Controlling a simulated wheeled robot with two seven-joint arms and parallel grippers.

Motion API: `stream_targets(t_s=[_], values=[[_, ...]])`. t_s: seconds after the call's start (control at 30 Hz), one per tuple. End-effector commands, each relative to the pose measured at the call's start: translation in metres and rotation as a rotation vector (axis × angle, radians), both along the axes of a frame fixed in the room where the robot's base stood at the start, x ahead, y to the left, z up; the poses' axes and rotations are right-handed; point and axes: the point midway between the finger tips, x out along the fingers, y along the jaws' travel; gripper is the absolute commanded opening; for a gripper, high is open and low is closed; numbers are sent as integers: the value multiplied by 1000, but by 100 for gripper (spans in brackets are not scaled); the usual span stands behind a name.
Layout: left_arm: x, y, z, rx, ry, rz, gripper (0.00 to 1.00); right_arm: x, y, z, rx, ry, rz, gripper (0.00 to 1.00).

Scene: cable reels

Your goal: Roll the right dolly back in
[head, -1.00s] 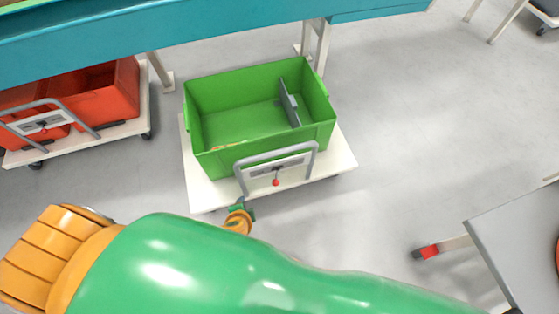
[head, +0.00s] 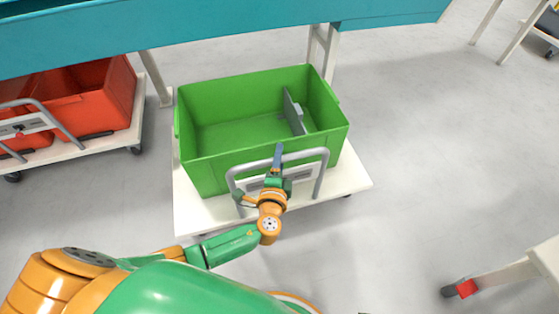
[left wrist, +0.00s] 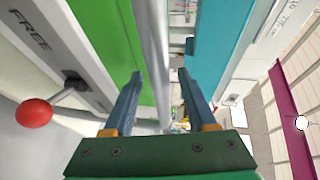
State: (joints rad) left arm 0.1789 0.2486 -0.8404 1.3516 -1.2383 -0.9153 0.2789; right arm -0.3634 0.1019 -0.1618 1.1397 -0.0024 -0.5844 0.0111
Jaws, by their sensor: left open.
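The right dolly (head: 190,212) is a white platform carrying a green crate (head: 205,175), partly under the teal bench. Its grey handle (head: 310,153) stands at the near side. My left gripper (head: 278,152) is at the handle's top bar. In the left wrist view, its two blue fingers (left wrist: 163,76) are open, and the grey bar (left wrist: 153,50) runs between them with gaps visible. A red-knobbed lever (left wrist: 33,113) sits beside the word FREE on the handle's plate. In the head view my gripper hides this lever. My right gripper is out of view.
Another dolly (head: 60,153) with red crates (head: 90,95) stands at left. The teal bench (head: 220,40) crosses above, with a white leg (head: 330,50) just behind the green crate. A white stand with a red-marked caster (head: 465,288) is at lower right. The floor right of the dolly is clear.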

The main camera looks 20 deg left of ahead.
Motion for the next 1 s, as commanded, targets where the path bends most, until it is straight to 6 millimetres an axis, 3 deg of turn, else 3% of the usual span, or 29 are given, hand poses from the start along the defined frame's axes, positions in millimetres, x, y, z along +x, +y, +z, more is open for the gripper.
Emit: stream_targets(t_s=[0.17,0.3,0.37,0.4,1.0], values=[[0,0,0,-1,1,0,57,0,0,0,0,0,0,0],[0,0,0,-1,1,0,19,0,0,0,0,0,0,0],[0,0,0,0,1,0,3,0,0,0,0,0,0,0],[0,0,0,0,1,0,0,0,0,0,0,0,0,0],[0,0,-1,0,2,0,0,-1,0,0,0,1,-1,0]])
